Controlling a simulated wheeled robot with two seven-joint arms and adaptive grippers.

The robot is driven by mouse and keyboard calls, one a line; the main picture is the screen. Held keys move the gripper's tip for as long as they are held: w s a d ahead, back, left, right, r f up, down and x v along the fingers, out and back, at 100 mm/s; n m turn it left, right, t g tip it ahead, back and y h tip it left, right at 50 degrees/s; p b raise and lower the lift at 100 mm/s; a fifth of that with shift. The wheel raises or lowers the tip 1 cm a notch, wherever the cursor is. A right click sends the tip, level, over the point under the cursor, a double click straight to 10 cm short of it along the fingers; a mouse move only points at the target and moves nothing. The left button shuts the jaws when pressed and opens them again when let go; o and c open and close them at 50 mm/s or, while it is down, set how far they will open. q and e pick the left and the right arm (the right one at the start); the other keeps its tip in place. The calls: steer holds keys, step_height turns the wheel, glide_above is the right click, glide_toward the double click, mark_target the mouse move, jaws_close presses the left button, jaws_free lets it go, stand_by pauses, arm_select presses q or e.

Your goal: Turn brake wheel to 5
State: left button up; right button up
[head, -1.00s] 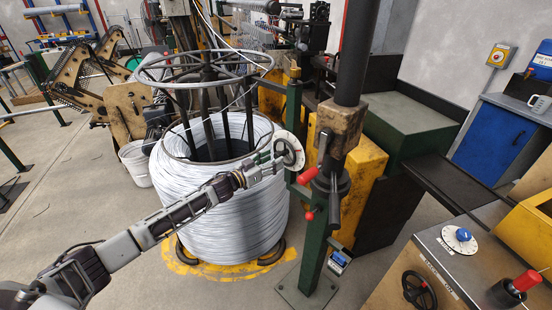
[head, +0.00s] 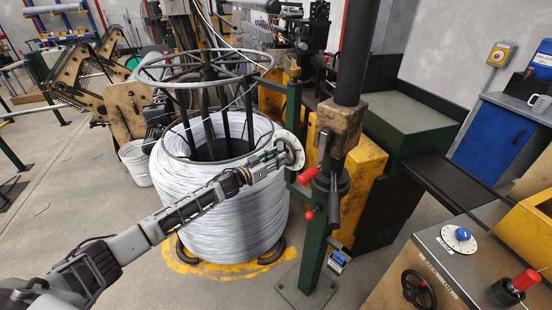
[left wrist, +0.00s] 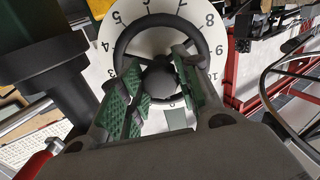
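The brake wheel (left wrist: 157,21) is a dark round handwheel with a central hub, in front of a white dial (left wrist: 108,35) with black numbers. In the left wrist view, numbers 5 to 10 run clockwise around the upper and right side. In the head view the brake wheel (head: 291,153) shows small beside the wire coil. My left gripper (left wrist: 163,62) is at the wheel, with green-padded fingers apart on either side of the hub. Contact is unclear. The fingers hide part of the rim and spokes. My right gripper is not in view.
A large white wire coil (head: 236,215) stands behind my left arm. A dark post with a red-knobbed lever (head: 308,174) stands right of the wheel. A control bench with a blue-knobbed dial (head: 459,239) and a second handwheel (head: 419,291) is at lower right.

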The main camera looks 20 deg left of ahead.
arm_select(q)
steer(key=shift+c, duration=1.4)
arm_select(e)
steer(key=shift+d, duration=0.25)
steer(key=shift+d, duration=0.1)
arm_select(q)
steer(key=shift+m, duration=0.4)
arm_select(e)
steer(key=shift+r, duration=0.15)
arm_select(q)
steer(key=shift+r+m+y+p, duration=0.1)
steer(key=shift+m+y+p, duration=0.4)
steer(key=shift+m, duration=7.8)
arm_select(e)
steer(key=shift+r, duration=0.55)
